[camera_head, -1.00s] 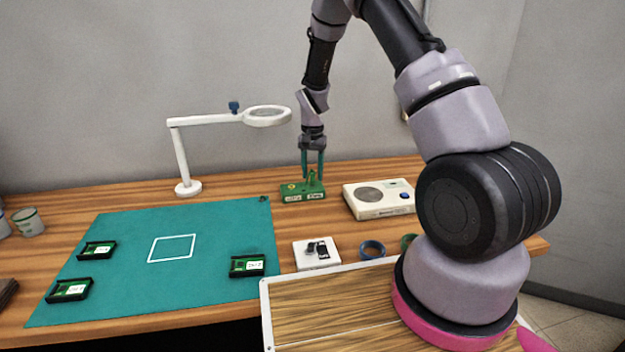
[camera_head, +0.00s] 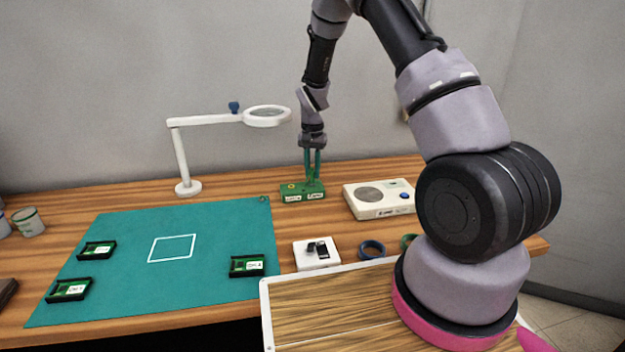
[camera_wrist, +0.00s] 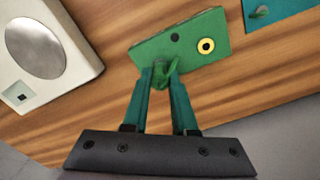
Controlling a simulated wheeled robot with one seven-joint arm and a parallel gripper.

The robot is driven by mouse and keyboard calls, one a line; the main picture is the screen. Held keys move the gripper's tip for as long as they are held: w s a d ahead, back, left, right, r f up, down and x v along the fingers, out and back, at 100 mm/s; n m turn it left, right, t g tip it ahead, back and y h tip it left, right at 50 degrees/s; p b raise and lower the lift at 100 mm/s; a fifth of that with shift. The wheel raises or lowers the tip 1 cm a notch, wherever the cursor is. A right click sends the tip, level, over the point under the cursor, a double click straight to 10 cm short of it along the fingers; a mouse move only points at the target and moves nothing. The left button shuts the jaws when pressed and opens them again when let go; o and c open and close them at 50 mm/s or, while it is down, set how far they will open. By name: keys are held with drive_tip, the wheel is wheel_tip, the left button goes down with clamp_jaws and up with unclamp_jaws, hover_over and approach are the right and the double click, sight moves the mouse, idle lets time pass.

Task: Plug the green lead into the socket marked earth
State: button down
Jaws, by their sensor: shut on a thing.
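A green socket block (camera_head: 290,198) stands at the back of the table, with two small white labels on its front, too small to read surely. In the wrist view the block (camera_wrist: 192,30) shows a yellow-ringed socket (camera_wrist: 206,46) and a plain dark hole (camera_wrist: 174,38). My gripper (camera_head: 313,179) is over the block's right part, pointing down. In the wrist view my gripper (camera_wrist: 165,76) is shut on the looped green lead (camera_wrist: 170,73) at the block's edge. The lead's lower end is hidden, so I cannot tell whether it sits in a hole.
A white box with a round grey disc (camera_head: 378,212) stands right of the block. A magnifier lamp (camera_head: 188,187) stands to the left. A teal mat (camera_head: 205,285) bears several labelled green boards. A white pad (camera_head: 305,264) and a blue ring (camera_head: 372,250) lie in front.

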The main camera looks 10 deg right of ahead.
drive_tip(key=shift+r, duration=1.1)
drive_tip(key=shift+r, duration=1.65)
